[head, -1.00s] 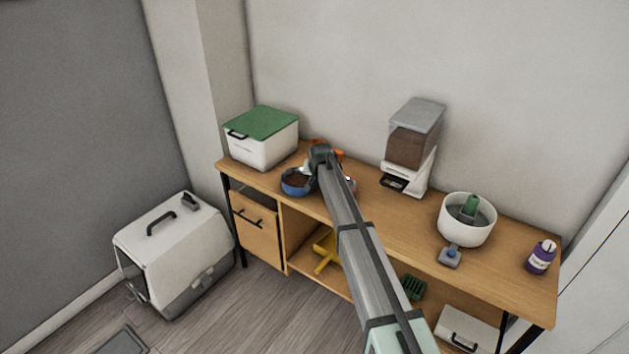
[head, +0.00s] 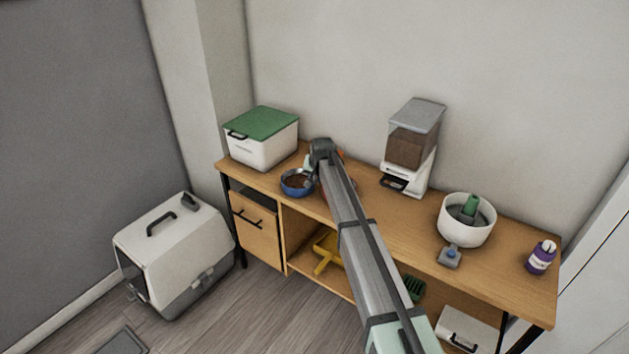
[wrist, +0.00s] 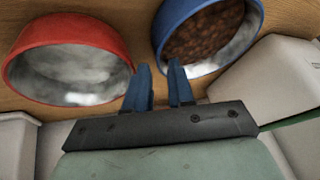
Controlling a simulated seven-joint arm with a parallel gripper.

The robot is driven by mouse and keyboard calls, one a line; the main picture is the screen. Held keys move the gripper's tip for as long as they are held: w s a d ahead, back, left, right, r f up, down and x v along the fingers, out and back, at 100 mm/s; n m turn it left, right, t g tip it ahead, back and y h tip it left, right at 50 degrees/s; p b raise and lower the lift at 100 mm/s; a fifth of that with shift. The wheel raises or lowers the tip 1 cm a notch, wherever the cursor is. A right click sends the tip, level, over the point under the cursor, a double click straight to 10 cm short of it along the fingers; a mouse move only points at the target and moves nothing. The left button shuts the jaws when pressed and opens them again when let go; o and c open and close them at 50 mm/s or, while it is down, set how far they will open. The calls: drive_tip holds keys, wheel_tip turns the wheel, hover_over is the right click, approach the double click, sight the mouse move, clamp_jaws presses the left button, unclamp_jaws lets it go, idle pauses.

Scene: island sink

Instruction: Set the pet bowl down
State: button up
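A blue pet bowl (head: 296,184) filled with brown kibble rests on the wooden bench top, left of my arm. It also shows at the top of the wrist view (wrist: 208,40). A red bowl (wrist: 70,55) with a bare metal inside is beside it in the wrist view; in the head view my arm mostly hides it. My gripper (wrist: 158,78) points down between the two bowls. Its blue fingers are apart with nothing visible between them. The right fingertip overlaps the near rim of the blue bowl in the picture; I cannot tell if it touches.
A white bin with a green lid (head: 262,138) stands left of the bowls. A food dispenser (head: 411,148) is at the back. A white round basin (head: 466,220), a small grey item (head: 450,256) and a purple bottle (head: 541,257) stand on the right. The bench between dispenser and basin is clear.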

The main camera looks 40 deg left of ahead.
drive_tip(key=v, duration=0.8)
drive_tip(key=shift+r, duration=0.25)
drive_tip(key=shift+d, duration=0.1)
